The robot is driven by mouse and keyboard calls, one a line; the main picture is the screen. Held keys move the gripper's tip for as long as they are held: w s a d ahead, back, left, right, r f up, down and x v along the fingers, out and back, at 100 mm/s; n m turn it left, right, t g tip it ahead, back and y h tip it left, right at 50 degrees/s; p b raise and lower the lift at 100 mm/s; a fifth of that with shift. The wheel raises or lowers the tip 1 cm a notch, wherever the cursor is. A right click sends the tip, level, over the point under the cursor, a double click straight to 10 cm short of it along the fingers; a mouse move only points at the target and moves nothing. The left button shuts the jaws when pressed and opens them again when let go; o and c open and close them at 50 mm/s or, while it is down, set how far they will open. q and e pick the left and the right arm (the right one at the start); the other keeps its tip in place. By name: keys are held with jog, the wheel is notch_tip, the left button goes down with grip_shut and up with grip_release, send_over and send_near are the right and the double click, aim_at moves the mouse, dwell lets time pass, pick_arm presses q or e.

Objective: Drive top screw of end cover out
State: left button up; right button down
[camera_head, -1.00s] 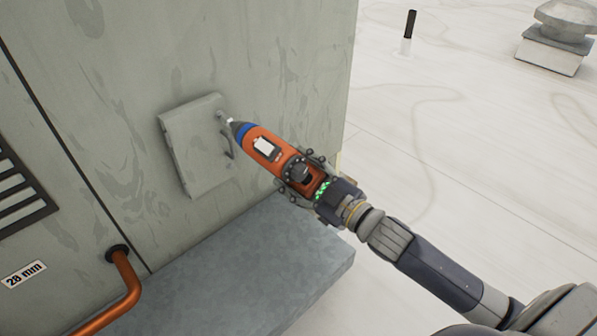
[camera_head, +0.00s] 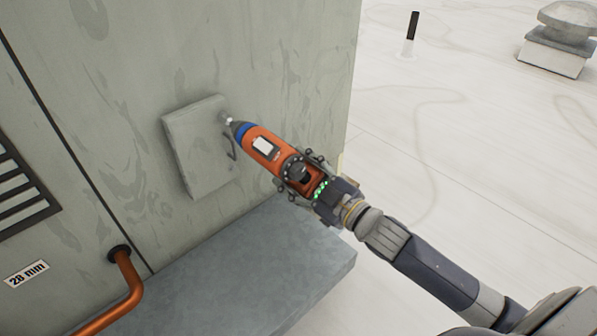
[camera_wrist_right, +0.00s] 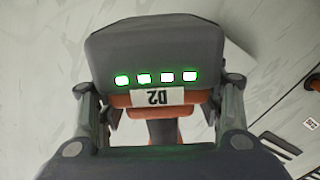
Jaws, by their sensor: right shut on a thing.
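The grey-green end cover (camera_head: 200,150) is a flat rectangular plate on the cooler's side wall. My right gripper (camera_head: 297,172) is shut on an orange power screwdriver (camera_head: 268,147) with a blue band and dark nose. The screwdriver's tip meets the upper right corner of the cover, where the top screw would be; the screw itself is too small and covered to make out. In the right wrist view, the tool's grey end (camera_wrist_right: 155,50) with lit green lamps and a D2 label fills the middle. My left gripper is not in view.
A grey metal ledge (camera_head: 250,265) juts out below the cover. A copper pipe (camera_head: 128,280) enters the wall at lower left, near a 28 mm label (camera_head: 27,273) and a louvred vent (camera_head: 18,195). The pale roof at right is open, with a short pipe (camera_head: 410,32) and a capped vent (camera_head: 560,38).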

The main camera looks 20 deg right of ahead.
aim_at(312, 181)
jog(key=shift+w+a+r, duration=0.2)
jog(key=shift+w+r, duration=0.15)
jog(key=shift+w, duration=0.15)
dwell(0.8)
jog(key=shift+s+d+p, duration=0.1)
jog(key=shift+s+p, duration=0.1)
jog(key=shift+p, duration=0.85)
dwell(1.1)
jog(key=shift+s, duration=0.15)
jog(key=shift+v, duration=0.75)
jog(key=shift+p+v, duration=0.8)
jog(key=shift+v, duration=1.75)
